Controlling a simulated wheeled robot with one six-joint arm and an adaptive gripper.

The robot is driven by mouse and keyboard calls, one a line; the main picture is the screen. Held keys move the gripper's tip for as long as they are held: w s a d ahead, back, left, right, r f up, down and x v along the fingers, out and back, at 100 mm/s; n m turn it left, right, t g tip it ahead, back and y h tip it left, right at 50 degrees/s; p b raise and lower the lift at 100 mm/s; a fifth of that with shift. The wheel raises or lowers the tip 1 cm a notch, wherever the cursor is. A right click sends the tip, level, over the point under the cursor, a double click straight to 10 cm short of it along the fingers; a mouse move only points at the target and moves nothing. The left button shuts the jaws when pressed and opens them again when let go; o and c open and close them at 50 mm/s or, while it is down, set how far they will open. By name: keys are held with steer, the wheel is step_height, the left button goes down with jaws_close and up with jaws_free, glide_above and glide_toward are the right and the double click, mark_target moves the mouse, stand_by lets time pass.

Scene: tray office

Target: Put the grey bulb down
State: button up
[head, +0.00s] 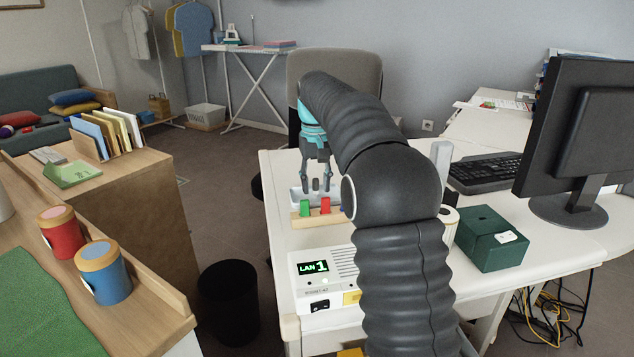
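My arm hides part of the desk to the right of the gripper.
A white device (322,301) reading "LAN 1" stands at the desk's front. A dark green box (490,238), a keyboard (484,173) and a monitor (580,140) are to the right. A red tin (61,236) and a blue tin (104,276) stand on the left counter.

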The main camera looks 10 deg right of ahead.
mark_target(316, 179)
steer(key=shift+r, duration=4.35)
